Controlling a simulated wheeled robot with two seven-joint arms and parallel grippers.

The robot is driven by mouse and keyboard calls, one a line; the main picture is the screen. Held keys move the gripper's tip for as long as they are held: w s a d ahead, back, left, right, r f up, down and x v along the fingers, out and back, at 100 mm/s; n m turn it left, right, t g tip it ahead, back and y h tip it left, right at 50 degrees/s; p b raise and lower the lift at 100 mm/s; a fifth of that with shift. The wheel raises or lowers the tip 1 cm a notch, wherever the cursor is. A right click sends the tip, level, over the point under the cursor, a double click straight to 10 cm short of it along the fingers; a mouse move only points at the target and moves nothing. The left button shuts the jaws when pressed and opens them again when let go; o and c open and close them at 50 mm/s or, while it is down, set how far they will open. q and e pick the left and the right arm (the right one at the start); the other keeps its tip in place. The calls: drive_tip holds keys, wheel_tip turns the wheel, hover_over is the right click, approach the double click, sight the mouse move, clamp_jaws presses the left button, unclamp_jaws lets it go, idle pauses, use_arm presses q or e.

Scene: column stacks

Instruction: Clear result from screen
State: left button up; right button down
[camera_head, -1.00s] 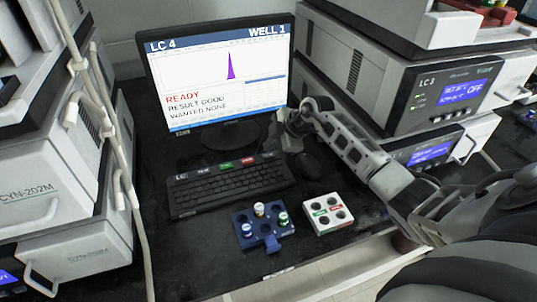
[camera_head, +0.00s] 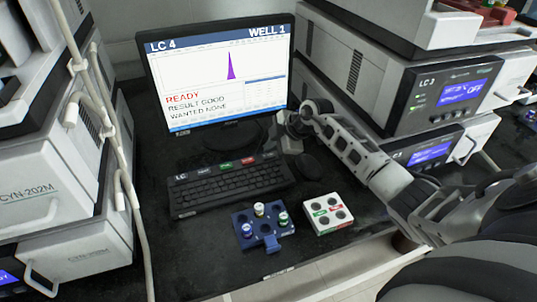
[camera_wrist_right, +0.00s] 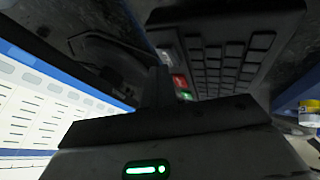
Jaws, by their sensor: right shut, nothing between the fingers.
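The screen (camera_head: 220,75) reads LC 4, WELL 1, with a purple peak, READY in red, RESULT GOOD and WANTED NONE. The black keyboard (camera_head: 230,187) lies in front of it, with a labelled top row that includes a green key (camera_head: 226,165) and a red key (camera_head: 248,161). My right gripper (camera_head: 284,145) is shut and empty, near the keyboard's back right corner. In the right wrist view its dark fingers (camera_wrist_right: 157,85) point close to the coloured keys (camera_wrist_right: 180,81); I cannot tell if they touch. My left gripper is not in view.
A blue rack (camera_head: 263,228) with several vials and a white block (camera_head: 327,213) with dark wells stand in front of the keyboard. A mouse (camera_head: 306,165) lies right of it. Instrument stacks, including LC 3 (camera_head: 430,95), flank the bench.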

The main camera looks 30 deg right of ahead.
sight(271, 155)
drive_tip(key=shift+f, duration=0.55)
idle(0.8)
drive_tip(key=shift+r, duration=0.1)
drive_tip(key=shift+r+p, duration=0.75)
drive_tip(key=shift+p, duration=0.25)
drive_tip(key=shift+r, duration=0.1)
wheel_tip(271, 155, up, 3)
drive_tip(key=p, duration=0.3)
drive_tip(key=shift+r, duration=0.95)
drive_tip(key=shift+f, duration=0.1)
